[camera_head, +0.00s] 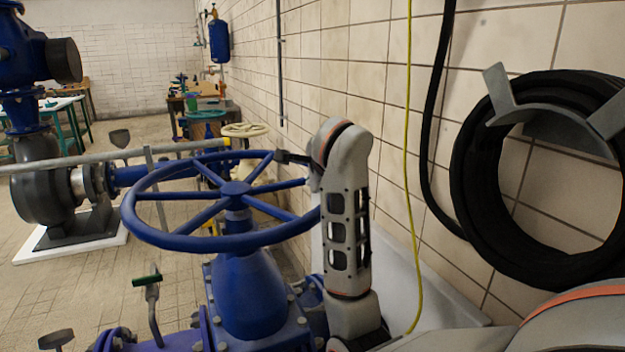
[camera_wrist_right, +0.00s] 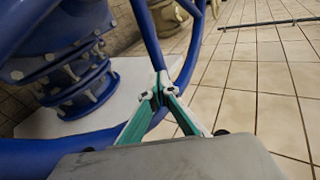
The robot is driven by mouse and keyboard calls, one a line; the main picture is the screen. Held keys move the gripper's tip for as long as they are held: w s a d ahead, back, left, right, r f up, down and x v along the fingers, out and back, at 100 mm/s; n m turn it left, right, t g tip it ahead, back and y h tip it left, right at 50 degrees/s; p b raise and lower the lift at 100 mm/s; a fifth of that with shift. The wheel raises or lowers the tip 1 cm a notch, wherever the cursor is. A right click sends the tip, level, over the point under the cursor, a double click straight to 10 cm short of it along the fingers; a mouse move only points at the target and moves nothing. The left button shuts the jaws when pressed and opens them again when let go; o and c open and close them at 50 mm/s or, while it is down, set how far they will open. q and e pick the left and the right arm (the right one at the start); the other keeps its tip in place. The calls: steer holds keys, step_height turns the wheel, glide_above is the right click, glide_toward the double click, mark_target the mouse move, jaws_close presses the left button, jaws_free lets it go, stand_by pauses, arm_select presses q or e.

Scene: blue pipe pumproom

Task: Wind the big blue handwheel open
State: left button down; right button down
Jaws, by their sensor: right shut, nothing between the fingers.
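The big blue handwheel (camera_head: 236,198) lies roughly level on a blue valve body (camera_head: 247,290) in the head view, with spokes running from its hub to the rim. My right gripper (camera_head: 284,157) is at the far right part of the rim, partly hidden by my right arm. In the right wrist view, its green-sided fingers (camera_wrist_right: 163,89) come together at the tips, with nothing held between them. Blue bars of the handwheel (camera_wrist_right: 150,40) pass right beside and behind the tips; I cannot tell whether they touch. My left gripper is not in view.
A tiled wall (camera_head: 340,60) runs close along the right, with a coiled black hose (camera_head: 480,190) and a yellow cable (camera_head: 407,150). A grey rail (camera_head: 60,163) crosses behind the handwheel. A green-handled lever (camera_head: 148,281) stands at its front left. Open floor (camera_head: 60,285) lies left.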

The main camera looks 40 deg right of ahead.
steer(key=shift+w+d, duration=0.15)
steer(key=shift+w, duration=0.1)
steer(key=shift+w+d, duration=0.3)
steer(key=shift+w, duration=0.1)
